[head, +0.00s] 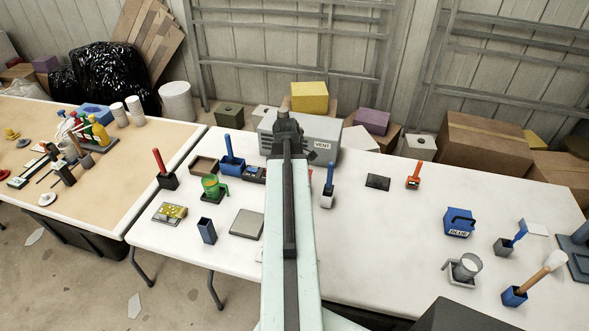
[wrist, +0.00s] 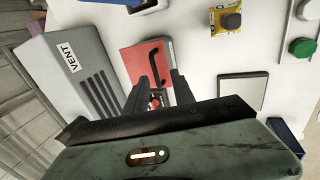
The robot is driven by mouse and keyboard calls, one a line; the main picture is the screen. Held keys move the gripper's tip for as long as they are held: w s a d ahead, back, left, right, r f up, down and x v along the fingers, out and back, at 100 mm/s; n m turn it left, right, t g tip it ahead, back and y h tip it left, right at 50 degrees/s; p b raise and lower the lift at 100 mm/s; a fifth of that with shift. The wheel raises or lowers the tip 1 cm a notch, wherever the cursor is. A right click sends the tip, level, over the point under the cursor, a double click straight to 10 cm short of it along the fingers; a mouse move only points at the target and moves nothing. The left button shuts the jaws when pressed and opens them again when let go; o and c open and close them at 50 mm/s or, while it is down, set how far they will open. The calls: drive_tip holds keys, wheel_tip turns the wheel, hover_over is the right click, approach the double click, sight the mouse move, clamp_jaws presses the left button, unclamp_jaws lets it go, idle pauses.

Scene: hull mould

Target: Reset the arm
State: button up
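My gripper (head: 287,122) is at the far end of my outstretched arm, over the white table in front of the grey VENT box. In the wrist view my gripper (wrist: 160,80) shows two dark fingers set apart, with a gap between them. A red box with a black handle (wrist: 131,62) lies just beyond the fingertips. I see nothing clearly held; a small dark and red detail shows deep between the fingers.
The grey VENT box (head: 318,128) stands close behind my gripper. Right are a blue box (head: 459,221) and a metal mug (head: 467,266).

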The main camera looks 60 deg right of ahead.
drive_tip(key=p+v, duration=0.1)
drive_tip(key=v, duration=0.2)
drive_tip(key=shift+w, duration=0.1)
drive_tip(key=w+a+n+t+y, duration=0.1)
drive_tip(key=w+a+n, duration=0.5)
drive_tip(key=w+a, duration=1.85)
drive_tip(key=w+a+y, duration=0.2)
drive_tip(key=w+a, duration=0.1)
drive_tip(key=a, duration=1.6)
drive_tip(key=s+a+f+m+g, duration=0.1)
drive_tip(key=s+a+m+g, duration=0.1)
drive_tip(key=s+a+m, duration=0.3)
drive_tip(key=a+m, duration=0.3)
drive_tip(key=a, duration=0.3)
drive_tip(key=shift+f+m+y, duration=0.15)
drive_tip(key=shift+m+y, duration=0.15)
